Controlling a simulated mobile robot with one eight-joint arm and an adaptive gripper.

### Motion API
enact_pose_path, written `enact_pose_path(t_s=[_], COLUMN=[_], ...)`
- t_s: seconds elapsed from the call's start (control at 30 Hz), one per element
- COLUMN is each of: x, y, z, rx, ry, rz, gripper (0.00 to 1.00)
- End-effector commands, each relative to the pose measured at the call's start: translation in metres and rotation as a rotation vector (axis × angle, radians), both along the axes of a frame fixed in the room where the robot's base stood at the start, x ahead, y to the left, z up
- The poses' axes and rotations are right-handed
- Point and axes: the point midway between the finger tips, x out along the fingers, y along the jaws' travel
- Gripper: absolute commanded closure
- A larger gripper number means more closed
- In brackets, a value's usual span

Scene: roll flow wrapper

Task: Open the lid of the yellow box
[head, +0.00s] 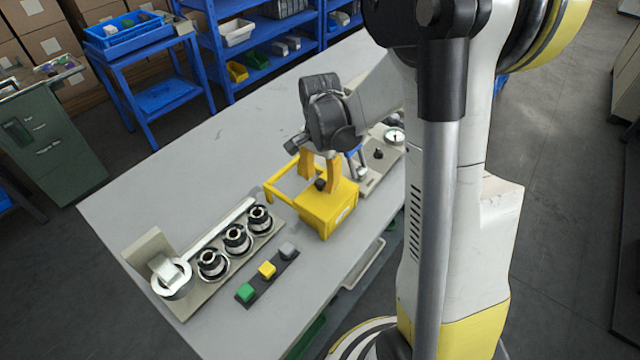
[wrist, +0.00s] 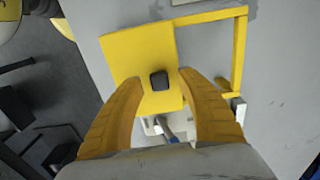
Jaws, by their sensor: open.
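The yellow box (head: 325,218) stands near the table's front edge in the head view. Its yellow lid (wrist: 140,55) appears to lie flat on top and carries a dark knob (head: 320,185). The knob also shows in the wrist view (wrist: 160,80). A thin yellow frame (head: 279,180) extends from the side of the box. My gripper (wrist: 162,74) is open above the lid, with its orange fingers on either side of the knob. Gaps show between the fingers and the knob in the wrist view. My wrist hides part of the box's far side.
A base with several dark rollers (head: 237,238) and a silver wheel stands left of the box. A strip with green, yellow and grey buttons (head: 266,271) lies in front. A plate with a gauge (head: 394,136) is behind right. The grey table (head: 165,170) is clear at back left.

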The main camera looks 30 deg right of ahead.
Motion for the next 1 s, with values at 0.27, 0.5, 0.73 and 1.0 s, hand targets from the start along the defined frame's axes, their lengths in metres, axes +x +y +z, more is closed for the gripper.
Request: enact_pose_path(t_s=[0.27,0.5,0.73,1.0], x=[0.0,0.0,0.0,0.038], y=[0.0,0.0,0.0,0.016], z=[-0.006,-0.006,-0.006,-0.006], rx=[0.0,0.0,0.0,0.0], ry=[0.0,0.0,0.0,0.0], rz=[0.0,0.0,0.0,0.004], gripper=[0.55,0.99,1.0,1.0])
